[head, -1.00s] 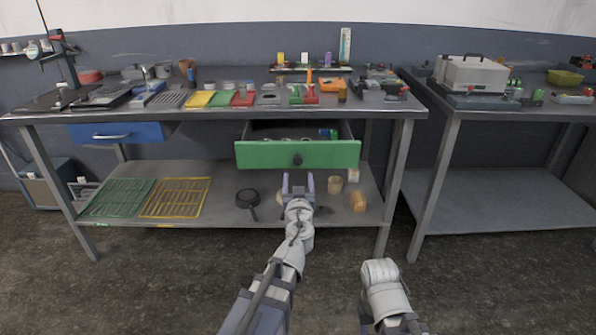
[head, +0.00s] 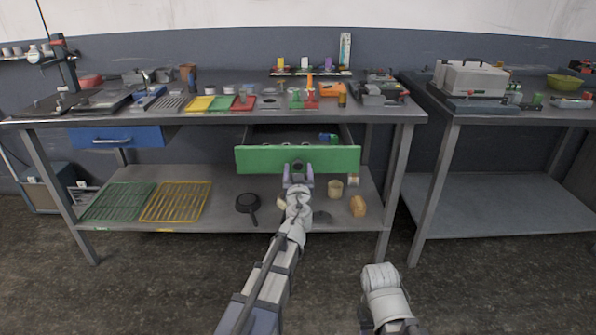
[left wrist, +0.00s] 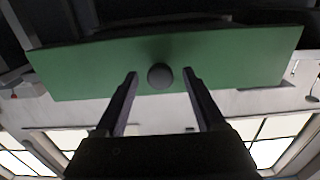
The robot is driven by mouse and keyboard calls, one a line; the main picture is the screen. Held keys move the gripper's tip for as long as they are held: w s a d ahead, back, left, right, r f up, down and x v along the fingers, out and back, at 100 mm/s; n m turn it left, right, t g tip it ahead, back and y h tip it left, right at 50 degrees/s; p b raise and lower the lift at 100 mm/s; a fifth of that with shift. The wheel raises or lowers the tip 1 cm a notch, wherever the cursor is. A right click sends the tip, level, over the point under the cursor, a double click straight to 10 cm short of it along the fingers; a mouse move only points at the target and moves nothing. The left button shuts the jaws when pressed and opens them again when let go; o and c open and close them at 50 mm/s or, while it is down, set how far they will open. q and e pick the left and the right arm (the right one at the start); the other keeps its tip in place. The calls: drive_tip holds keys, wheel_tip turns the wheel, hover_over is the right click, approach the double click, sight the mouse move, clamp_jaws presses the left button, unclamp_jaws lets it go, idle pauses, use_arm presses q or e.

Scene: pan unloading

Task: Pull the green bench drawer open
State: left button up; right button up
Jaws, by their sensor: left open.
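The green drawer (head: 258,158) hangs under the left workbench and stands pulled out, its inside showing from above with several small items in it. Its dark round knob (left wrist: 160,76) is at the middle of the green front. My left gripper (head: 298,172) is in front of the drawer at the knob. In the left wrist view its two fingers (left wrist: 160,74) are open, one on each side of the knob, with gaps between them and it. The knob is partly covered by the gripper in the head view. Only a part of my right arm shows, without its gripper.
A blue drawer (head: 116,137) is left under the same bench. The lower shelf (head: 225,181) holds a green rack (head: 118,201), a yellow rack (head: 175,201), a black pan (head: 247,203) and small items. The benchtop (head: 225,115) is crowded; the floor in front is clear.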

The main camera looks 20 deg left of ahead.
use_arm(q)
clamp_jaws()
idle(0.5)
idle(0.8)
